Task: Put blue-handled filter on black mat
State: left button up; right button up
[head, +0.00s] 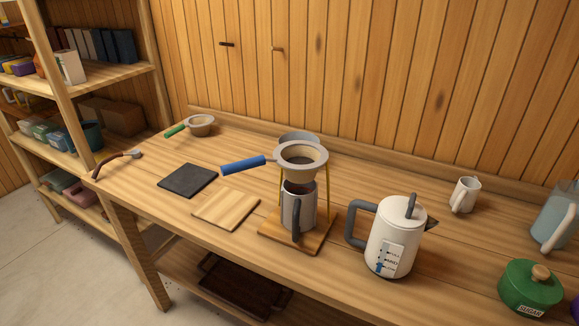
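The blue-handled filter (303,153) rests in the top of a pour-over stand, above a grey mug (297,211). Its blue handle (243,164) points left, and brownish contents show inside its bowl. The black mat (187,180) lies flat on the table left of the stand, with its visible surface empty. A light wooden board (226,208) lies between the mat and the stand. Neither of my grippers is in view.
A white kettle (391,240) stands right of the stand's wooden base (318,237). A green-handled filter (200,124) lies behind the mat, and a brown-handled tool (116,163) is at the left edge. A green pot (528,290) and white pitcher (465,195) are right.

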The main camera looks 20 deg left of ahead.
aim_at(175, 188)
jog(key=u, duration=1)
